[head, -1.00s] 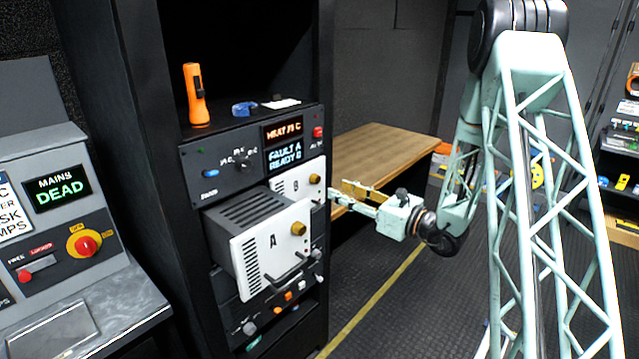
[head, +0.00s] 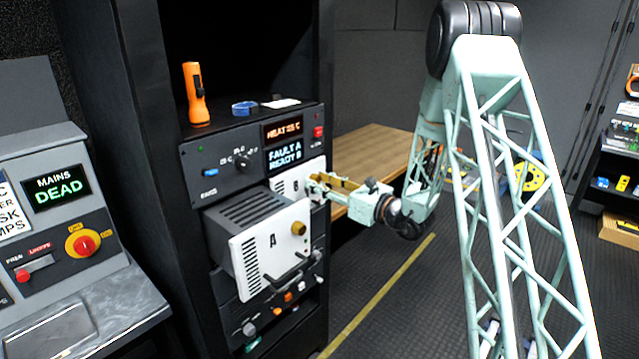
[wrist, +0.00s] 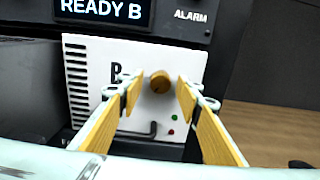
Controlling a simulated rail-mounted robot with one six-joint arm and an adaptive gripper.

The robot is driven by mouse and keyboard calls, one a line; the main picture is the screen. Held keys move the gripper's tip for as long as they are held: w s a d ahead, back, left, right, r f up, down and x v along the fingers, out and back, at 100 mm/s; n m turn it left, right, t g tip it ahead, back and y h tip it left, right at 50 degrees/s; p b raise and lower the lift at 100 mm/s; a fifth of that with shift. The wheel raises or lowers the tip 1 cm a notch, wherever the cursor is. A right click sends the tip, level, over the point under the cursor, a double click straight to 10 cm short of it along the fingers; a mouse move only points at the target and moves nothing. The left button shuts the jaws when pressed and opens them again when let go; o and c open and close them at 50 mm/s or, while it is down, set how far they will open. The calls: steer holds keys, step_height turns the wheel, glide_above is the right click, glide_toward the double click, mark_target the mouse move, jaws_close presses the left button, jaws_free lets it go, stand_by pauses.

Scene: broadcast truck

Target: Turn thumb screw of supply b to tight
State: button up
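Supply B is a white-fronted module (wrist: 92,52) set in the rack, lettered "B", and it shows in the head view (head: 283,186) to the right of supply A. Whether the fingertips reach past the screw head is hard to tell.
Supply A (head: 272,250) sticks out of the rack, left of my gripper. The panel above has a display (head: 284,153) reading "FAULT A READY B". An orange torch (head: 196,95) stands on top. A wooden bench (head: 372,150) is behind on the right.

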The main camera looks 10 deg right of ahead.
steer(key=shift+c, duration=0.3)
steer(key=c, duration=0.8)
